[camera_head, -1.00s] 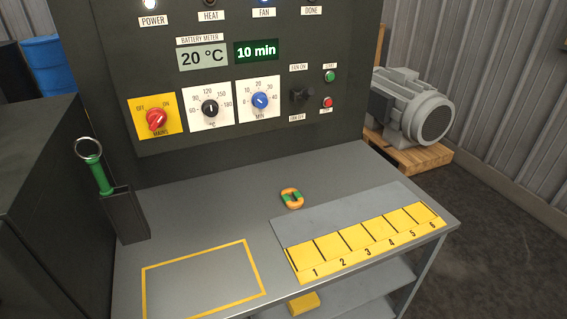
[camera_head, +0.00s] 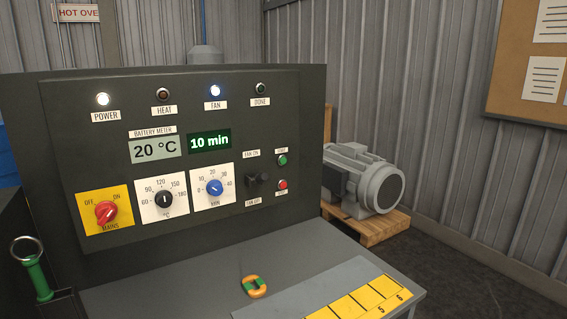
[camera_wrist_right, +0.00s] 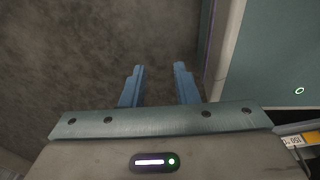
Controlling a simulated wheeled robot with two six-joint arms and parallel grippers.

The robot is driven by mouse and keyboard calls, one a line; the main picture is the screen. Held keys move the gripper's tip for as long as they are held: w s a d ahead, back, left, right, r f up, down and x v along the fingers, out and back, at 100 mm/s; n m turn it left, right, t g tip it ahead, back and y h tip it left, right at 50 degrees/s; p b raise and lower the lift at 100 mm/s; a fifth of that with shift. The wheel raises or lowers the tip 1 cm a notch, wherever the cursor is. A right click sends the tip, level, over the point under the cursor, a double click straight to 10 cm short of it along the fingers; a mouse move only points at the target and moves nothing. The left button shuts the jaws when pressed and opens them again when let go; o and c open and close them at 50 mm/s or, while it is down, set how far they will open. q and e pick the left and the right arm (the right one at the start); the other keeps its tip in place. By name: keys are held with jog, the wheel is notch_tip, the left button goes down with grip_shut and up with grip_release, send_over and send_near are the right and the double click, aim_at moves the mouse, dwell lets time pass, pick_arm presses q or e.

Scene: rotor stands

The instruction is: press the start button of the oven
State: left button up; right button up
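The oven control panel (camera_head: 100,172) fills the left and middle of the head view. The green start button (camera_head: 282,160) is at its right side, above a red button (camera_head: 282,185). The POWER lamp (camera_head: 103,100) and FAN lamp (camera_head: 215,91) are lit white; the HEAT lamp (camera_head: 163,95) and DONE lamp (camera_head: 260,88) look dark. The displays read 20 °C (camera_head: 156,149) and 10 min (camera_head: 209,141). My right gripper (camera_wrist_right: 158,68) is open and empty in the right wrist view, over the dark floor, away from the button. My left gripper is not in view.
A grey bench (camera_head: 200,290) stands below the panel with an orange-green ring (camera_head: 254,286) and a yellow numbered strip (camera_head: 360,300). A green-handled tool (camera_head: 37,280) is at the left. A grey motor (camera_head: 365,180) sits on a pallet (camera_head: 370,230) to the right.

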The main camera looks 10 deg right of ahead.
jog(key=shift+a, duration=0.2)
grip_shut()
jog(key=shift+w+d, duration=0.15)
jog(key=shift+d, duration=0.05)
dwell(1.1)
